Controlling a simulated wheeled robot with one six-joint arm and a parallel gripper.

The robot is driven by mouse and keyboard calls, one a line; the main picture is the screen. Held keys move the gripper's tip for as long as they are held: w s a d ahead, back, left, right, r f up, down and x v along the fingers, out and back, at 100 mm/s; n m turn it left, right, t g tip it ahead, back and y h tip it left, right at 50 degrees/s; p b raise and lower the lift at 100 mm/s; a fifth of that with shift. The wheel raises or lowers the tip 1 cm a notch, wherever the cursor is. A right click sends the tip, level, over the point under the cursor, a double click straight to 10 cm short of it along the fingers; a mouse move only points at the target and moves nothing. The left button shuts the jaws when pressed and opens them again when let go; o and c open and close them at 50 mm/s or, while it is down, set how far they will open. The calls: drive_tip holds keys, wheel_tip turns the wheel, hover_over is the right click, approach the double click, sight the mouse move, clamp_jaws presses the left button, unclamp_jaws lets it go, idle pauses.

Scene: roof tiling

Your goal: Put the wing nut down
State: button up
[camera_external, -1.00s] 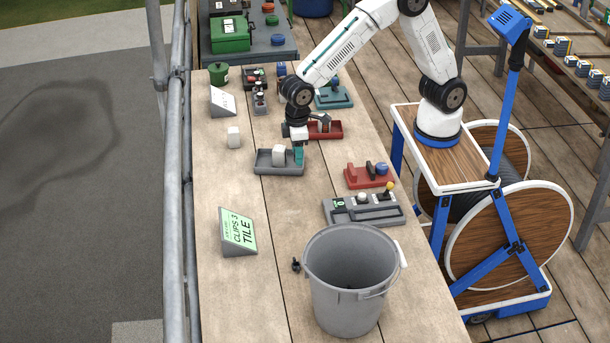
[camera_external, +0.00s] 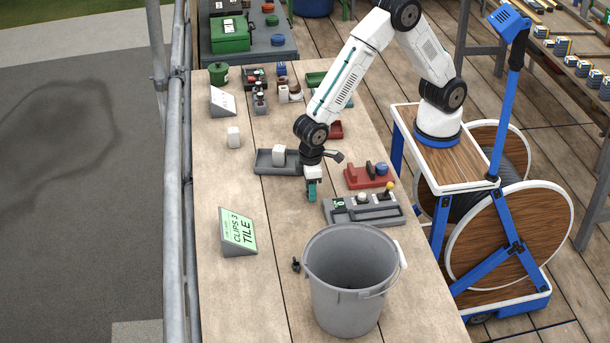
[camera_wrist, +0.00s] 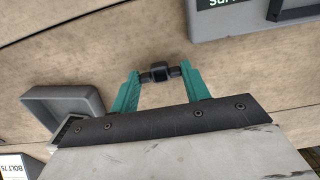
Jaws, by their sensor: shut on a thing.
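My gripper (camera_external: 312,192) is above the planks, between the grey tray and the grey panel with a yellow knob. In the wrist view its teal fingers (camera_wrist: 160,80) are shut on a small dark piece, the wing nut (camera_wrist: 159,72), with a blocky middle and a lug to each side. The wing nut is too small to make out in the external view. Bare planks show behind it in the wrist view. I cannot tell how high above them it is held.
The grey tray (camera_external: 264,168) with a white block (camera_external: 279,155) is left of my gripper. The grey panel (camera_external: 380,215) and a red holder (camera_external: 358,180) are to the right. A grey bucket (camera_external: 318,290) stands in front, with a small dark piece (camera_external: 296,264) beside it. Bare planks (camera_external: 270,205) lie to the left.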

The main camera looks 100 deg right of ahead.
drive_tip(key=shift+f, duration=0.2)
drive_tip(key=o, duration=0.9)
drive_tip(key=shift+o, duration=0.2)
drive_tip(key=shift+r, duration=0.15)
wheel_tip(320, 180, up, 12)
